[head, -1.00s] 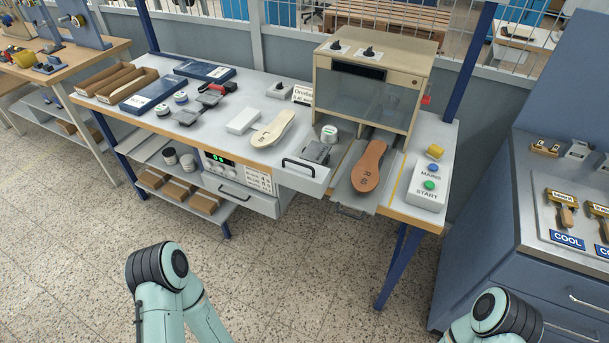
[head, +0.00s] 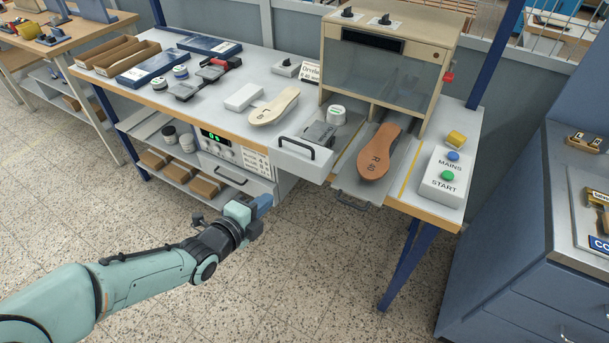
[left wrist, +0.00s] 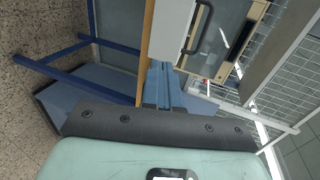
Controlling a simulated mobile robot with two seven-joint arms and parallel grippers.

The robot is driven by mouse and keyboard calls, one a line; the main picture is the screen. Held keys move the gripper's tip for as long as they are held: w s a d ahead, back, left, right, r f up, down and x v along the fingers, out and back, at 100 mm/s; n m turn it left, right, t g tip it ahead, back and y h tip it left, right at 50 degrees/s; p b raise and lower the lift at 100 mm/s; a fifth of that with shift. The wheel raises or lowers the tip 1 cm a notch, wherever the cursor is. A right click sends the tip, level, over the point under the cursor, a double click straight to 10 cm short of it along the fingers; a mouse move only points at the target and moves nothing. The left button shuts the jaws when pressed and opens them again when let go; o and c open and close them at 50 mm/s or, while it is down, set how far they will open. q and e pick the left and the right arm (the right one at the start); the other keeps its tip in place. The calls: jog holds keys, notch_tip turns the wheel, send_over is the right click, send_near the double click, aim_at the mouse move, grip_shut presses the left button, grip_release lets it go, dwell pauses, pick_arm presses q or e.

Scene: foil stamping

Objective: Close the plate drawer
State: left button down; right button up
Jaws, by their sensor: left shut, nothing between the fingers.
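The plate drawer (head: 290,163) has a white front with a black bar handle (head: 297,147). It stands pulled out from the bench front, with a grey block (head: 319,135) in its open top. My left gripper (head: 266,201) is shut and empty, below and a little left of the drawer front, apart from it in the head view. In the left wrist view the blue fingers (left wrist: 165,85) are together, close to the white front, with the black handle (left wrist: 208,30) beyond them. My right gripper is out of view.
Right of the drawer, a slide tray (head: 345,188) with a brown sole (head: 379,152) sticks out under the beige press (head: 385,70). A lower drawer (head: 235,177) with a black handle sits left of my gripper. The floor in front is clear.

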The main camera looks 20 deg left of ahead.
pick_arm(q)
send_near(300, 169)
jog(key=x, duration=0.5)
jog(key=shift+w+f, duration=0.15)
jog(key=shift+w, duration=0.05)
jog(key=shift+w+d+p, duration=0.1)
jog(key=shift+w+p, duration=0.2)
jog(key=shift+w, duration=0.2)
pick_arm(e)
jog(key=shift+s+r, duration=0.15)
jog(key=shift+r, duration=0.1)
pick_arm(q)
jog(key=shift+w, duration=0.15)
